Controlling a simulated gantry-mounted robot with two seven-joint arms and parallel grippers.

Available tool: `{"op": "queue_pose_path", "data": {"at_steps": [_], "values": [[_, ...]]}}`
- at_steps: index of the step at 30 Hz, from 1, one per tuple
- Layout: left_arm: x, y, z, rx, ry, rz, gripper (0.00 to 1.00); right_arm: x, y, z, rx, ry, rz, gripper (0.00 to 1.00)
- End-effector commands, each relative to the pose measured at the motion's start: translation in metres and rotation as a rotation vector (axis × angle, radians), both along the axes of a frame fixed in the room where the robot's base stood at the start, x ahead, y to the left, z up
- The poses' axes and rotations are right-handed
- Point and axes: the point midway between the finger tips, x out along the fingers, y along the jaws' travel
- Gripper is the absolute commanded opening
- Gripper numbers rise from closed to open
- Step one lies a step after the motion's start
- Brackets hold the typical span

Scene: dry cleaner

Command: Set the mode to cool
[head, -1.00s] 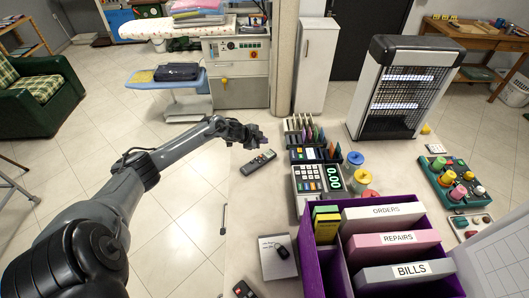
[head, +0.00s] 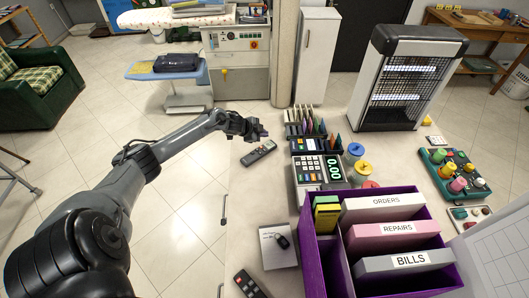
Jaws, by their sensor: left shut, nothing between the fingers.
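A dark remote control (head: 259,153) lies on the counter left of the card organizer. A second dark remote (head: 250,284) lies at the counter's near left, partly cut off by the picture's bottom edge. My left gripper (head: 262,133) is shut and empty, just above and beyond the upper remote, apart from it as far as I can see. The mode markings on the remotes are too small to read. My right gripper is not in view.
A purple file box (head: 321,262) fills the near right. A cash register (head: 308,175), a card organizer (head: 326,146), thread spools (head: 354,151) and an insect-lamp-like heater (head: 402,78) stand on the counter. A notepad with a key fob (head: 270,251) lies at the left edge.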

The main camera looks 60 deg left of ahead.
Motion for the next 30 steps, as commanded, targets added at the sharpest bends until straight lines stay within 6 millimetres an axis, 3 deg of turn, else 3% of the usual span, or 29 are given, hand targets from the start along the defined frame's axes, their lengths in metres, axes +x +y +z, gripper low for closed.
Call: {"op": "queue_pose_path", "data": {"at_steps": [1, 11, 18, 30], "values": [[0.000, 0.000, -0.011, 0.000, 0.000, 0.000, 0.00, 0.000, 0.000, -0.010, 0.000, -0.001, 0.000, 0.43], [0.000, 0.000, -0.051, 0.000, 0.000, 0.000, 0.00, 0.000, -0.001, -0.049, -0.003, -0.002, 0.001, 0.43], [0.000, 0.000, -0.068, -0.001, 0.000, 0.001, 0.00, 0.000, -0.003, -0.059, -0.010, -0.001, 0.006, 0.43], [0.000, 0.000, -0.071, -0.001, 0.000, 0.001, 0.00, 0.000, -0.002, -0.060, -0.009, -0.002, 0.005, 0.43]]}}
